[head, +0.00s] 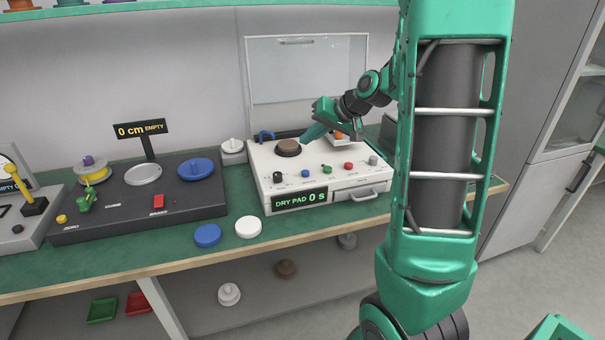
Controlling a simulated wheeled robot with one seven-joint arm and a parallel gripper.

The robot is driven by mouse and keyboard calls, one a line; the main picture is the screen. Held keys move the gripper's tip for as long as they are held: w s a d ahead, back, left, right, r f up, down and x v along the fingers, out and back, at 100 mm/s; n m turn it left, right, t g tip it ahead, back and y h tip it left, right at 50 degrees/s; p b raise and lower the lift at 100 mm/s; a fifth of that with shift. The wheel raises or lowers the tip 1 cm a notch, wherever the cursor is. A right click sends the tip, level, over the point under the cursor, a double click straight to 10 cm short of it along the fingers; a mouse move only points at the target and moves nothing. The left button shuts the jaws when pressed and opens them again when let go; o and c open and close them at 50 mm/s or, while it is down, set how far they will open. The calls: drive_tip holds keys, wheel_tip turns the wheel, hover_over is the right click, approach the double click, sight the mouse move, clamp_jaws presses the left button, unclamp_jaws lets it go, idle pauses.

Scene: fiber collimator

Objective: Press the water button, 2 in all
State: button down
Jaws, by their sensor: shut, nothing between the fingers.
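The white polishing machine (262,192) stands on the bench with a brown round pad (289,147) on top. Along its front is a row of controls: a black knob (278,176), a blue button (305,173), a green knob (326,170), a red button (348,167) and a grey button (373,160). Their labels are too small to read, so I cannot tell which is the water button by text. The display (300,199) reads "DRY PAD 0 s".
A clear lid (306,70) stands raised behind the pad. A blue hooked part (266,135) sits at the back left. A dark instrument (120,222) reading "0 cm EMPTY" stands left. Blue (207,235) and white (248,227) discs lie on the bench in front.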

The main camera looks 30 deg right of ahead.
sight(309, 173)
drive_tip(key=shift+f, duration=3.9)
drive_tip(key=shift+s+f, duration=0.1)
drive_tip(key=shift+f, duration=0.05)
drive_tip(key=shift+f, duration=0.25)
drive_tip(key=shift+f, duration=0.5)
drive_tip(key=shift+r, duration=0.95)
drive_tip(key=shift+r, duration=2.5)
